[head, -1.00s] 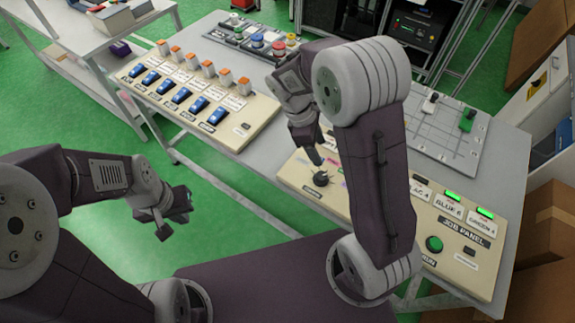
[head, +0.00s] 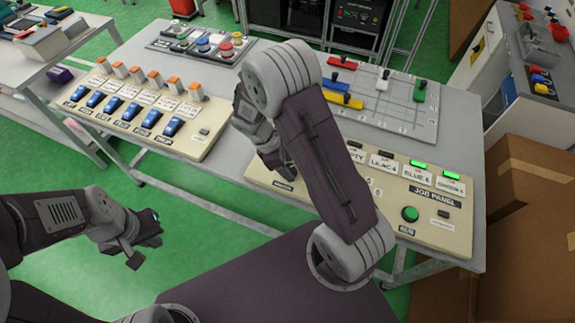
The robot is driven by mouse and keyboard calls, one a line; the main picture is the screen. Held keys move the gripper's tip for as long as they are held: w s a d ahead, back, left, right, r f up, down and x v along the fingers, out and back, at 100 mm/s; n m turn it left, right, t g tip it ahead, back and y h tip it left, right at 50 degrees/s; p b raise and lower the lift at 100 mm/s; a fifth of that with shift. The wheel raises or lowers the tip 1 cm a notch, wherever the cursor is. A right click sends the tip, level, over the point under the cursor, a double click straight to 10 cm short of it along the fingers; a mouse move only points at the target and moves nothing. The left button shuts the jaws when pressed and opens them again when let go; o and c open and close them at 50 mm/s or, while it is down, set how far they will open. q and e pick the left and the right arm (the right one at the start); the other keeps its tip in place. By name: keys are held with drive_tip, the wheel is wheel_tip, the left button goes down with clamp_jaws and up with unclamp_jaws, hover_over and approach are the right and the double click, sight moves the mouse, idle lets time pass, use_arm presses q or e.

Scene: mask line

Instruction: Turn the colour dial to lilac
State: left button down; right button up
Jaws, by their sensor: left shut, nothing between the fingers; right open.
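The cream job panel (head: 440,225) is on the near right of the table. It has a row of labels; I can read LILAC 4 (head: 380,161), BLUE 6 (head: 415,174) and GREEN 6 (head: 451,187). Green lamps are lit above blue and green. The colour dial is hidden behind my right arm, over the panel's left part. My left gripper (head: 143,238) is shut and empty over the green floor, away from the table.
A round green button (head: 410,214) is on the job panel. A cream panel with blue rocker switches (head: 173,126) and orange-topped switches stands left. Behind are a grey box with coloured buttons (head: 203,44) and a grey slider board (head: 400,115). Cardboard boxes (head: 540,185) stand right.

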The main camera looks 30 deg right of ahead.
drive_tip(key=shift+c, duration=0.9)
clamp_jaws()
drive_tip(key=shift+r, duration=0.1)
drive_tip(key=shift+w+r+m+g+p, duration=0.1)
drive_tip(key=shift+m+g+p, duration=0.5)
drive_tip(key=shift+m+p, duration=0.6)
drive_tip(key=shift+w+d+m+g+y+p, duration=0.1)
drive_tip(key=shift+m+g+y+p, duration=0.3)
drive_tip(key=shift+m, duration=0.8)
drive_tip(key=shift+m+y+p, duration=0.4)
drive_tip(key=shift+m+p, duration=0.1)
drive_tip(key=shift+m, duration=0.7)
